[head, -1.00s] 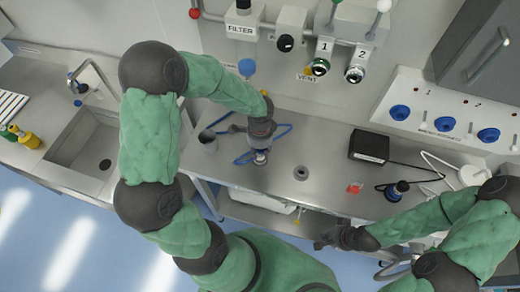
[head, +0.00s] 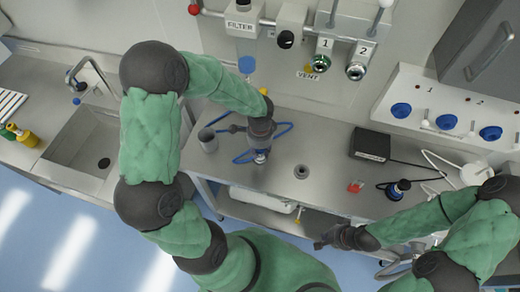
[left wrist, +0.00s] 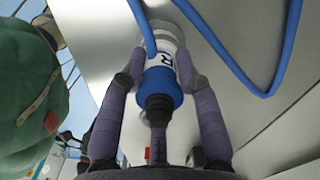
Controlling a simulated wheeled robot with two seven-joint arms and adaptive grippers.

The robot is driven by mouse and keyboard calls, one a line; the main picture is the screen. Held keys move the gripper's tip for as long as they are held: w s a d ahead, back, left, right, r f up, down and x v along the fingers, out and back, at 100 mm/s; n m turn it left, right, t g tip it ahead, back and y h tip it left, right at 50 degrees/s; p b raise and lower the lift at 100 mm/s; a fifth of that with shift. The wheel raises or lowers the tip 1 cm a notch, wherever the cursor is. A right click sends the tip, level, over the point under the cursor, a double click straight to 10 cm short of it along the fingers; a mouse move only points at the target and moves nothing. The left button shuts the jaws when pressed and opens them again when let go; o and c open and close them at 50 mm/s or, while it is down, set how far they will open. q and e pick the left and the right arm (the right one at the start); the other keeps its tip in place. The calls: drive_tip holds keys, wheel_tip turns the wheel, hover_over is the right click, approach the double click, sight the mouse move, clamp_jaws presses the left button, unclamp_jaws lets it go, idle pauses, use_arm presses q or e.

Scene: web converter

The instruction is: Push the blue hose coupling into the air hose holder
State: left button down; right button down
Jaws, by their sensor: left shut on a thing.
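The blue hose coupling (left wrist: 160,82) shows in the left wrist view between the two purple fingers of my left gripper (left wrist: 162,75). It has a blue ring, a white band with a black letter R and a dark ribbed end. The gripper is shut on it. In the head view my left gripper (head: 261,148) is over the counter, with a bit of the coupling (head: 261,157) below it. A grey cylinder (head: 208,141) stands to its left; I cannot tell whether it is the air hose holder. My right gripper (head: 325,240) is by the counter's front edge, its fingers unclear.
A blue hose (head: 244,158) loops around the left gripper. A black box (head: 370,144), a red item (head: 355,186) and a dark blue-ringed part (head: 398,189) are to the right. A round fitting (head: 301,172) sits in the counter. A sink (head: 82,150) is at left.

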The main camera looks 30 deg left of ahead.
use_arm(q)
drive_tip(key=c, duration=0.8)
unclamp_jaws()
wheel_tip(320, 180, up, 12)
